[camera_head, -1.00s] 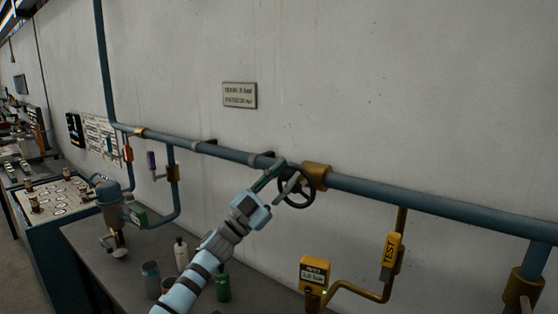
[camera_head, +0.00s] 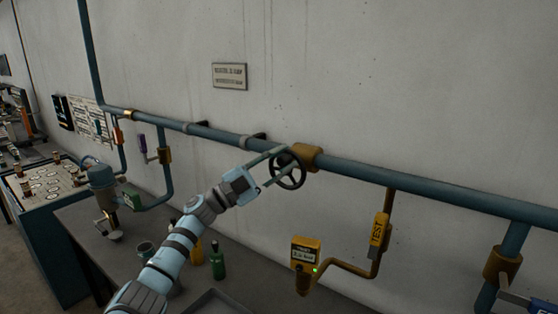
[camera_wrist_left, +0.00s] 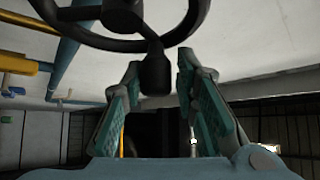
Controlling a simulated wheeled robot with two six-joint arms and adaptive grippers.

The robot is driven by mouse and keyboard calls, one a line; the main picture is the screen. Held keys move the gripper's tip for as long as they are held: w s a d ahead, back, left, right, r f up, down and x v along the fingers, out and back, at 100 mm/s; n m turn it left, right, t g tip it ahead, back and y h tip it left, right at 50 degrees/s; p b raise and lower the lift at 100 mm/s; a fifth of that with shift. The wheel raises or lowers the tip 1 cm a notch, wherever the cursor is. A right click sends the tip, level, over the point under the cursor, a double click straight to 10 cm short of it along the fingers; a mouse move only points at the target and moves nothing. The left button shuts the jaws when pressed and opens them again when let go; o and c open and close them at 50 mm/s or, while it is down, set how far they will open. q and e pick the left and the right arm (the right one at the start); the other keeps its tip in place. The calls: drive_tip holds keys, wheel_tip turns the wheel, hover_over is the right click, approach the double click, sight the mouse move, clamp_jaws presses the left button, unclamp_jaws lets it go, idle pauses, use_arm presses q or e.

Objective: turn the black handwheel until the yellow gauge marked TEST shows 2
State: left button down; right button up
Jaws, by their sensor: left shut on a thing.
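The black handwheel (camera_head: 299,178) sits on the blue wall pipe beside a brass-coloured collar. My left gripper (camera_head: 277,166) reaches it from the left and is shut on it. In the left wrist view the wheel rim (camera_wrist_left: 120,42) crosses the top, and its black knob (camera_wrist_left: 155,72) hangs between the fingers (camera_wrist_left: 160,82). The yellow gauge (camera_head: 305,250) has a small lit display and a green light; its digits are too small to read surely. A yellow tag marked TEST (camera_head: 377,232) is on the branch pipe to its right. My right gripper is not in view.
The blue pipe (camera_head: 410,186) runs along the wall. A small plaque (camera_head: 229,76) hangs above. The wall around the wheel is clear.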

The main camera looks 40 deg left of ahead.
use_arm(q)
drive_tip(key=shift+f, duration=0.15)
drive_tip(key=c, duration=1.6)
unclamp_jaws()
drive_tip(key=shift+o, duration=1)
drive_tip(key=shift+d, duration=0.1)
drive_tip(key=shift+w+d, duration=0.1)
drive_tip(key=shift+w, duration=0.15)
drive_tip(key=v, duration=1.2)
